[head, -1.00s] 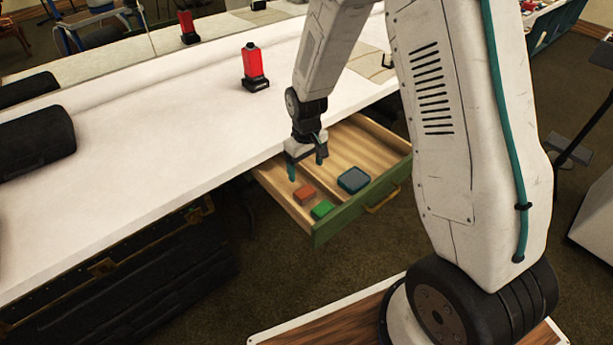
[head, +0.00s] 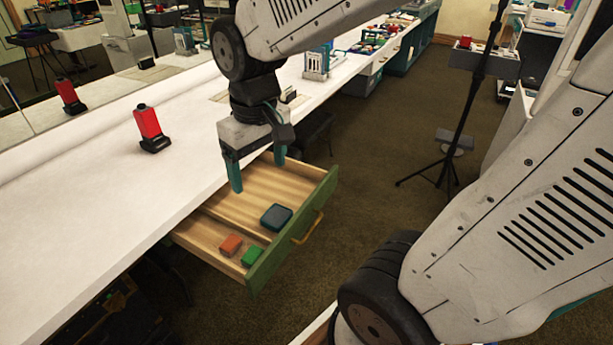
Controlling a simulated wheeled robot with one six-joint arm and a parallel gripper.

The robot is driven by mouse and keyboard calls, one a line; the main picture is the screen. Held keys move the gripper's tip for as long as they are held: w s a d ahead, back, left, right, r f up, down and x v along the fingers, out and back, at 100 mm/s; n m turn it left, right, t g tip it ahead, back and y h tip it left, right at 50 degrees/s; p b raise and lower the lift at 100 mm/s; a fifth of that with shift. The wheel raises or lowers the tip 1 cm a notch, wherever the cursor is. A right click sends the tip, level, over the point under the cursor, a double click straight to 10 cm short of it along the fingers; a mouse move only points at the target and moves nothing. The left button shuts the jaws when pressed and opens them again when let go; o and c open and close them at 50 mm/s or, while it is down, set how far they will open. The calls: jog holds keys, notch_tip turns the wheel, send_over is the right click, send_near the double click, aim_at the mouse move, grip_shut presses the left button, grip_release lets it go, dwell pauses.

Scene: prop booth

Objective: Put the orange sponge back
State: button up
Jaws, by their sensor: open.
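The orange sponge (head: 231,245) lies in the front left compartment of the open wooden drawer (head: 302,171), beside a green block (head: 252,256). A low divider separates that compartment from the larger one. My gripper (head: 258,172) is open and empty, pointing down above the back part of the drawer. It is apart from the sponge, which lies lower and nearer in the picture. Nothing shows between its fingers.
A dark blue-grey box (head: 276,217) lies in the drawer's larger compartment. The drawer has a green front with a handle (head: 308,228). A red bottle-like object (head: 150,130) stands on the white counter (head: 95,200). A black tripod (head: 450,150) stands on the floor to the right.

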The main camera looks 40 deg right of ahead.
jog(key=s+r+m, duration=0.1)
jog(key=s+r, duration=0.2)
jog(key=s, duration=0.8)
jog(key=shift+s+d+r, duration=0.35)
jog(key=shift+s, duration=0.05)
jog(key=shift+t, duration=0.3)
